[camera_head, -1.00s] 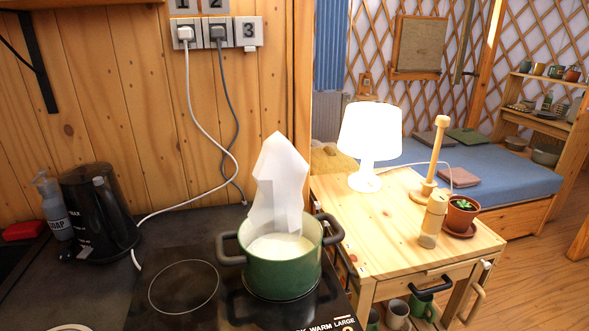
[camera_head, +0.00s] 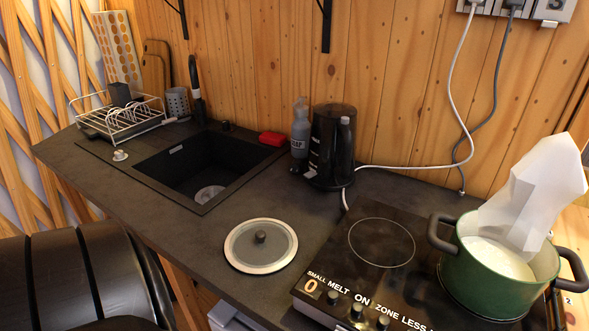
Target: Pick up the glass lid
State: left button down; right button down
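The glass lid (camera_head: 262,246) lies flat on the dark countertop between the sink and the cooktop. It is round, with a pale metal rim and a dark knob in its middle, knob upward. It lies clear of other objects, near the counter's front edge. Neither of my grippers shows in the head view, so their state cannot be seen.
A cooktop (camera_head: 378,242) is right of the lid. A green pot (camera_head: 488,285) with white contents and a white carton-like object (camera_head: 537,190) stands on it. A black kettle (camera_head: 330,150) and soap bottle (camera_head: 300,135) stand behind. The sink (camera_head: 200,165) and dish rack (camera_head: 120,115) are left.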

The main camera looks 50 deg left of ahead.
aim_at(263, 245)
jog(key=u, duration=1.85)
jog(key=l+z, duration=0.15)
jog(key=z, duration=0.3)
jog(key=l+z, duration=0.15)
jog(key=z, duration=0.3)
jog(key=l+z, duration=0.2)
jog(key=z, duration=0.2)
jog(key=k+u, duration=0.15)
jog(key=u, duration=1.35)
